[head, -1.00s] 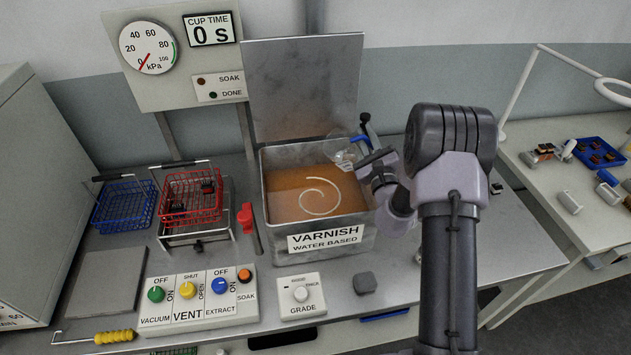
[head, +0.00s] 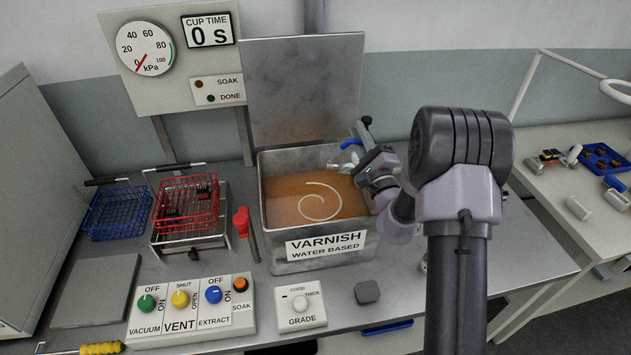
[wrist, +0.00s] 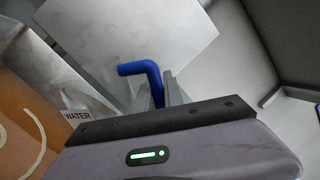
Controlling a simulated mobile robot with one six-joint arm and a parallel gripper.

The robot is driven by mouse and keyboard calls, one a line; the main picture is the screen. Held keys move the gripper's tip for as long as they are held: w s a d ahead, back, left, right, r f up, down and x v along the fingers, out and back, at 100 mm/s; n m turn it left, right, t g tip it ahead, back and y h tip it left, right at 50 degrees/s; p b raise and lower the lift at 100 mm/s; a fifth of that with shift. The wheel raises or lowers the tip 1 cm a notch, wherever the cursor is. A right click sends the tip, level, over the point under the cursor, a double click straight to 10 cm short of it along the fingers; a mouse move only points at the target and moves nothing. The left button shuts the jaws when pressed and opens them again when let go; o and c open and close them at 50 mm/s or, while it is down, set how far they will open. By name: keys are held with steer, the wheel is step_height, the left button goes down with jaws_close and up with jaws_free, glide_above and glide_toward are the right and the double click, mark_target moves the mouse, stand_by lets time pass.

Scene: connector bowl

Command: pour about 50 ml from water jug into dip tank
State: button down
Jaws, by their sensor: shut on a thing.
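The dip tank (head: 275,247) is an open metal box with a "VARNISH WATER BASED" label, holding amber liquid with a pale spiral line on it. My gripper (head: 366,160) is at the tank's right rear edge, shut on the blue handle of the clear water jug (head: 344,166). The jug looks tilted over the tank's right rear part; its exact angle and water level are hard to tell. I see no clear stream. In the wrist view my fingers (wrist: 160,90) close on the blue handle, and the jug's "WATER" label (wrist: 78,116) shows beside the amber liquid.
The raised metal lid (head: 302,90) stands behind the tank. A red basket (head: 185,210) on a stand and a blue basket (head: 118,212) are to the left. A control panel (head: 190,312) and grade box (head: 300,308) lie in front. A side table (head: 545,180) is at right.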

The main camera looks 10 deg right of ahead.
steer(key=shift+s+a+f+n+y+b, duration=0.15)
steer(key=shift+a+n+y+b, duration=0.3)
steer(key=shift+n+b, duration=0.35)
steer(key=shift+s+a+r+n+y+b, duration=0.25)
steer(key=shift+a+n+b, duration=0.15)
steer(key=shift+a, duration=0.25)
steer(key=shift+s+a+r+n+y+b, duration=0.1)
steer(key=shift+a+r+n+b, duration=0.15)
steer(key=shift+a+n, duration=0.3)
stand_by(0.8)
steer(key=shift+w+r+n+b, duration=0.1)
steer(key=shift+r+n+b, duration=0.05)
steer(key=shift+n+b, duration=0.15)
steer(key=shift+d+p, duration=0.25)
steer(key=shift+p, duration=0.3)
steer(key=d+m+p, duration=0.1)
steer(key=d+m+h+p, duration=0.1)
steer(key=m, duration=0.1)
steer(key=w+d+m+h+p, duration=0.1)
steer(key=m, duration=0.1)
steer(key=shift+w+d+f+p, duration=0.1)
steer(key=shift+d+f+p, duration=0.1)
steer(key=shift+f+p, duration=0.1)
steer(key=shift+d+r+m+h+p, duration=0.1)
steer(key=shift+d+m+h+p, duration=0.25)
steer(key=shift+m+p, duration=0.6)
steer(key=shift+w+d+f+m, duration=0.1)
steer(key=shift+d+f+m, duration=0.15)
steer(key=shift+f+m, duration=0.4)
steer(key=shift+f, duration=0.1)
